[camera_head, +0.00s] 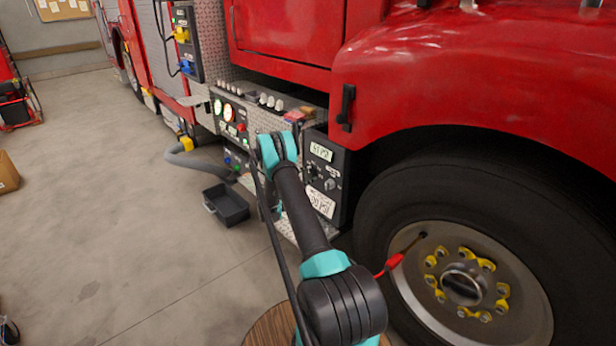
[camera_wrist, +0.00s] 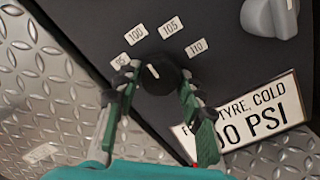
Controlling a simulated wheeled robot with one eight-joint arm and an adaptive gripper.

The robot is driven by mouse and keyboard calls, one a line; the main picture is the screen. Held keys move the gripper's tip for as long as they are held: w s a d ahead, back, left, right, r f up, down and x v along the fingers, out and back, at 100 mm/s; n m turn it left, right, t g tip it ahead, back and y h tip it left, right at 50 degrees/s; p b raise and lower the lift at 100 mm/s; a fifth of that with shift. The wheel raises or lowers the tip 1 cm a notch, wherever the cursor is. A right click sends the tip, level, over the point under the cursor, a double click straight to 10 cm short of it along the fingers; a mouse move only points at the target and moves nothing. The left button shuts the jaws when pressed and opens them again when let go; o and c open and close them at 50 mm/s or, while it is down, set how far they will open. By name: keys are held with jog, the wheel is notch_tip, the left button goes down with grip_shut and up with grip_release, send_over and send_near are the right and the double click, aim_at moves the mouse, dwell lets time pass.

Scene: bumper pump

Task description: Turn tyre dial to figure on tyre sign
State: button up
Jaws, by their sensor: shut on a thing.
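The tyre dial (camera_wrist: 160,76) is a black round knob with a white pointer mark on a dark panel. Figures 95, 100, 105 and 110 arc above it, and the mark slants up-left, seemingly towards 100. My gripper (camera_wrist: 157,84) is shut on the dial, one green-and-black finger on each side. The white tyre sign (camera_wrist: 252,112) reads "TYRE, COLD" and "00 PSI"; my right finger covers its left end, so any leading digit is hidden. In the head view the sign (camera_head: 320,202) is on the panel by the front wheel, too small to read surely.
A grey knob (camera_wrist: 272,16) sits up-right of the dial. The big front tyre (camera_head: 400,215) stands close right of the panel. A dark tray (camera_head: 228,206) lies on the floor to the left; much floor there is free.

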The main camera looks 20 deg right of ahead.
jog(key=o, duration=1.2)
jog(key=shift+c, duration=0.2)
jog(key=v, duration=1.2)
jog(key=shift+r, duration=0.1)
